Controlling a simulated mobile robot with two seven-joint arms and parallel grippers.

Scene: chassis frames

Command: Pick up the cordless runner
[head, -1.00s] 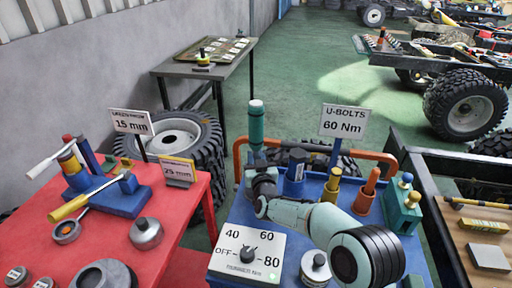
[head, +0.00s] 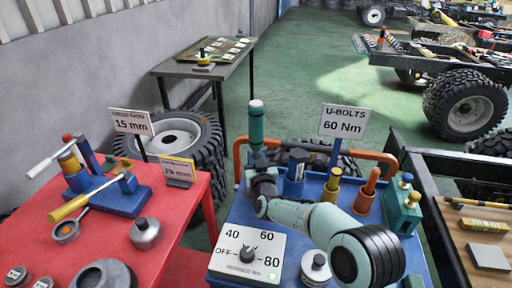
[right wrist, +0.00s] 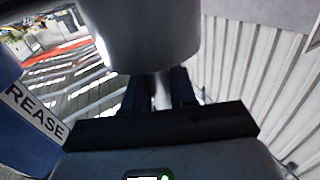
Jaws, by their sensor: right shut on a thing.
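The cordless runner, as far as I can tell, is the upright teal tool (head: 257,124) with a rounded top at the back left of the blue cart (head: 240,212). My right gripper (head: 260,166) is at its lower part and shut on it. The fingers hide that part, so I cannot tell whether its foot touches the cart. In the right wrist view, my dark fingers (right wrist: 158,90) close around a narrow part below a large grey rounded body (right wrist: 150,35). My left gripper is not in view.
A torque dial (head: 248,253) and a round metal pot (head: 315,266) are at the cart's front. A dark blue block (head: 295,172), orange cone (head: 366,190) and green block (head: 402,207) stand near. The U-BOLTS sign (head: 343,121) rises behind. A red bench (head: 120,240) is left.

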